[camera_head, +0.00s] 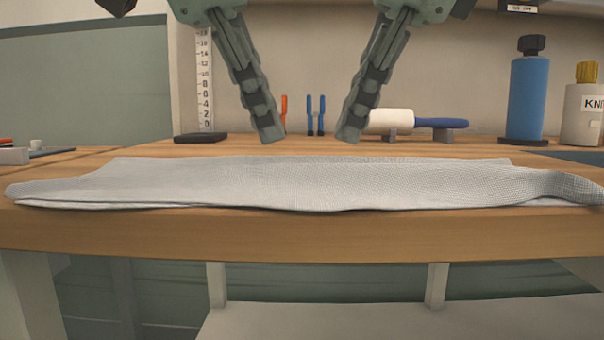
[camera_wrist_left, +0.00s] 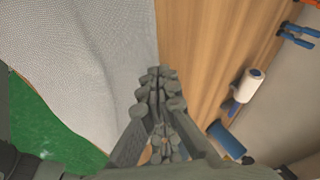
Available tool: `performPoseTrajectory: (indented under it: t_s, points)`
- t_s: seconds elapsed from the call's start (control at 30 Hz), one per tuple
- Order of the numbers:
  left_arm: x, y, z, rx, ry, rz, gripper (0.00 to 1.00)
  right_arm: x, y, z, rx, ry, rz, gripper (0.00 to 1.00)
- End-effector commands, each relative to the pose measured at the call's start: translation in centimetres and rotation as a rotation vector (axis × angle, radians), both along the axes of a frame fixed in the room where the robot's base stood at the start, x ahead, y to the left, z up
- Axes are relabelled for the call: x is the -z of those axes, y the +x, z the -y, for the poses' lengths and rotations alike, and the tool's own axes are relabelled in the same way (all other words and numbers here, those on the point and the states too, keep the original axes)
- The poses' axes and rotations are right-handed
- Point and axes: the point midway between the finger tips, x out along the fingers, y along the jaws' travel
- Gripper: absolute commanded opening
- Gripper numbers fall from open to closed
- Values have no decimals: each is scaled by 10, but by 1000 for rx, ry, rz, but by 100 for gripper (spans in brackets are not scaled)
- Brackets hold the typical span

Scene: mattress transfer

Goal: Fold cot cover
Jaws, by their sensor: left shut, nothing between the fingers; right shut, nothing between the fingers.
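The cot cover (camera_head: 300,184) is a light grey textured cloth lying on the wooden table. It looks folded, with layered edges at the front left, and its ends reach toward both sides. My left gripper (camera_head: 270,135) and my right gripper (camera_head: 347,135) hang above the table behind the cover, apart from each other. Both are shut and empty. In the left wrist view the cover (camera_wrist_left: 90,50) fills the upper left, and my left gripper (camera_wrist_left: 160,72) is shut near its edge, beside bare wood.
An upright ruler (camera_head: 204,80) stands at the back left. Orange and blue tools stand behind the grippers. The table's front edge (camera_head: 300,240) is bare.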

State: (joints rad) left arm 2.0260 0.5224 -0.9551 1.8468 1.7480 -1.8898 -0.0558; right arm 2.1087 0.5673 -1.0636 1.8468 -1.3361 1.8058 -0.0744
Motion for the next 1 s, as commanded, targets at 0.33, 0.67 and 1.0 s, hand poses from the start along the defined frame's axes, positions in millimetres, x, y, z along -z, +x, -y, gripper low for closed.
performPoseTrajectory:
  t_s: [0.33, 0.67, 1.0]
  points:
    - [4, 0, 0, 0, 1, -1, 0, 1, 0, 0, 0, 0, 0, 0]
    - [10, 0, 0, -1, 0, 1, 0, -3, 0, 0, 0, -1, -1, 0]
    - [10, 0, 0, 0, 0, 0, 0, 0, 0, 0, 0, -1, -1, 0]
